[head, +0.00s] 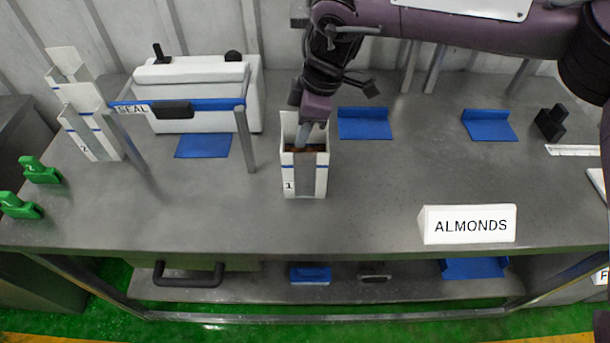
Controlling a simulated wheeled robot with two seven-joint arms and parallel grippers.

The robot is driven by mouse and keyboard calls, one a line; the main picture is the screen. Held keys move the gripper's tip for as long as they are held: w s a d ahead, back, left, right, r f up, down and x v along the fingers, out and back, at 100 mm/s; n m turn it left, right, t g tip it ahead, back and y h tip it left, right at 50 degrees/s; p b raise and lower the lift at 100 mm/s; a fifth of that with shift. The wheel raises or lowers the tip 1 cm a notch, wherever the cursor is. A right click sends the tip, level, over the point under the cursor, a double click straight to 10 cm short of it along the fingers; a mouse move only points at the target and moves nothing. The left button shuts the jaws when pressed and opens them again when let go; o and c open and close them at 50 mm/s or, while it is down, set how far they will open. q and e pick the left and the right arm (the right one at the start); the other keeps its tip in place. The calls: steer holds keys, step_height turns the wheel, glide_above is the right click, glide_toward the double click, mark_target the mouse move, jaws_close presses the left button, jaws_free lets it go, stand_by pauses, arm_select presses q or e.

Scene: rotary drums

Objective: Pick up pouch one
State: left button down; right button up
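Pouch one (304,179), a white open-topped pouch with a blue stripe and a "1", stands upright on the grey table near the middle. Brown contents show inside its mouth. My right gripper (304,138) comes down from above, with its pale grey end at the pouch's mouth. The pouch's back edge is partly hidden behind it. I cannot tell whether the fingers are apart, closed, or touching the pouch wall. My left gripper is not in view.
A white sealer (198,92) with a blue bar marked SEAL stands left of the pouch. Pouch two (89,133) stands farther left, near green clips (40,171). Blue pieces (365,123) lie behind right. An ALMONDS sign (468,224) stands at the front right. The table right of the pouch is mostly clear.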

jaws_close()
steer(key=shift+w+r, duration=0.1)
stand_by(1.2)
